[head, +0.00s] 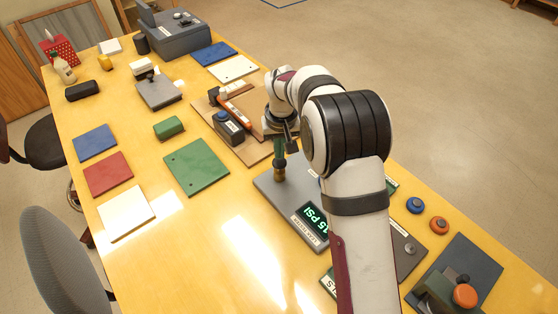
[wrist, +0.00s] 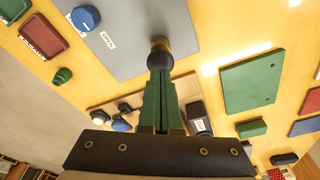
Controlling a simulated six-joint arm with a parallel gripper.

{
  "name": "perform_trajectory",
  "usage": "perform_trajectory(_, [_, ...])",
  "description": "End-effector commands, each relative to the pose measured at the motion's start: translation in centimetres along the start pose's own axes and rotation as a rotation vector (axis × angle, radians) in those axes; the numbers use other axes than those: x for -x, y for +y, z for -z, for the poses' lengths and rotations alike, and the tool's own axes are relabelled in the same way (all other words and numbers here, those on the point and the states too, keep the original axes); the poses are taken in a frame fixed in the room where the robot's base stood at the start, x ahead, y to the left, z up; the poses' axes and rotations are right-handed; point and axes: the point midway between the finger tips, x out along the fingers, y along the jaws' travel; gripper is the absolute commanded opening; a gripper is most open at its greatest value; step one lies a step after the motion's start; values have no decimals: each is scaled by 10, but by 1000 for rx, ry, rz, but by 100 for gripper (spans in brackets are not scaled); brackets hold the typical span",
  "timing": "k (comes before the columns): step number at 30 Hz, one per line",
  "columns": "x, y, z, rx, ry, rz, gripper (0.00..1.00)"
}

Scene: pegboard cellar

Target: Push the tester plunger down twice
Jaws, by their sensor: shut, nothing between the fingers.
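The tester (head: 262,184) is a grey plate on the table with a lit display (head: 312,220) reading 15 PSI in green. Its plunger (head: 279,173), brass with a dark top, stands upright near the plate's far left part. My gripper (head: 279,152) is shut and empty, its green fingers pointing down right over the plunger. In the wrist view my gripper's fingertips (wrist: 160,72) overlap the plunger (wrist: 160,47) and hide part of it. I cannot tell whether they touch it. The tester plate (wrist: 125,30) also shows there, with a label reading OPEN.
A wooden board (head: 254,154) with tools and a dark blue-topped device (head: 228,126) lies behind the tester. A green plate (head: 196,167) is to the left. Blue (head: 415,205) and orange (head: 439,224) knobs are to the right. The table's near left is clear.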

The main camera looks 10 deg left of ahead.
Motion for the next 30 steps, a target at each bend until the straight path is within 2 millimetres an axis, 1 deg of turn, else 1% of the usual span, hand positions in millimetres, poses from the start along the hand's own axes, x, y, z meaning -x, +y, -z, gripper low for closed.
perform_trajectory(5, [-2, 0, 0, 0, -1, 0, 0])
perform_trajectory(30, [-27, 0, -4, 0, -1, 0, 0])
